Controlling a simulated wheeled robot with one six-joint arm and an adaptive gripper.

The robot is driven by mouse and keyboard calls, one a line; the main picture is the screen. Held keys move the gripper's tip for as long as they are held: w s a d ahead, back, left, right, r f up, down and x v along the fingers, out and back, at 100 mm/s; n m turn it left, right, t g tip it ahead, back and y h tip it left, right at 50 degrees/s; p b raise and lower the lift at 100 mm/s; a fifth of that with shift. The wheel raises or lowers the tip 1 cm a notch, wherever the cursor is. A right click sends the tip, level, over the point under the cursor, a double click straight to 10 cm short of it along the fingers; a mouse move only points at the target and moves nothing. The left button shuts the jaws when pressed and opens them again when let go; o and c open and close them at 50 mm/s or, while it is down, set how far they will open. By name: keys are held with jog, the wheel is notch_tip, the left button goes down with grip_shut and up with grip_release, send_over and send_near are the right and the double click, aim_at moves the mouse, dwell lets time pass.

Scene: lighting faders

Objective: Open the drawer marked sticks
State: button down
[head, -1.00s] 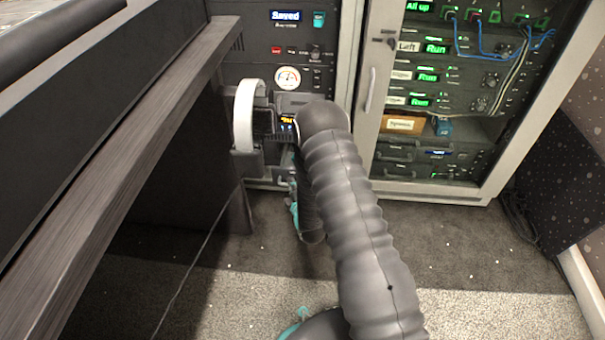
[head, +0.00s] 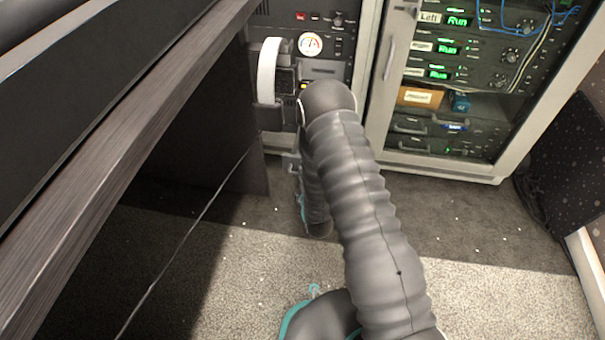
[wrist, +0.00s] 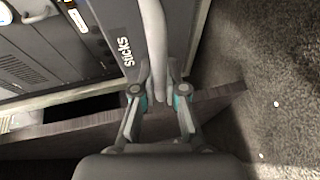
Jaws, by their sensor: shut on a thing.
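The drawer front marked sticks (wrist: 124,50) is a dark panel with white lettering in the wrist view. Its handle (wrist: 155,40) is a pale grey vertical bar beside the lettering. My gripper (wrist: 161,97) is shut on the lower part of this handle, with one finger on each side. In the head view my grey arm covers most of the gripper and the sticks drawer. I cannot tell from these frames how far the drawer stands out.
A dark wooden desk edge (head: 110,150) runs along the left. An equipment rack with a pale-framed door (head: 378,110) stands at the back right. A white curved band (head: 267,70) is close beside my arm. Carpet (head: 470,275) is clear at the lower right.

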jog(key=c, duration=1.5)
grip_release()
jog(key=shift+d, duration=0.1)
jog(key=shift+s, duration=0.1)
jog(key=v, duration=1.2)
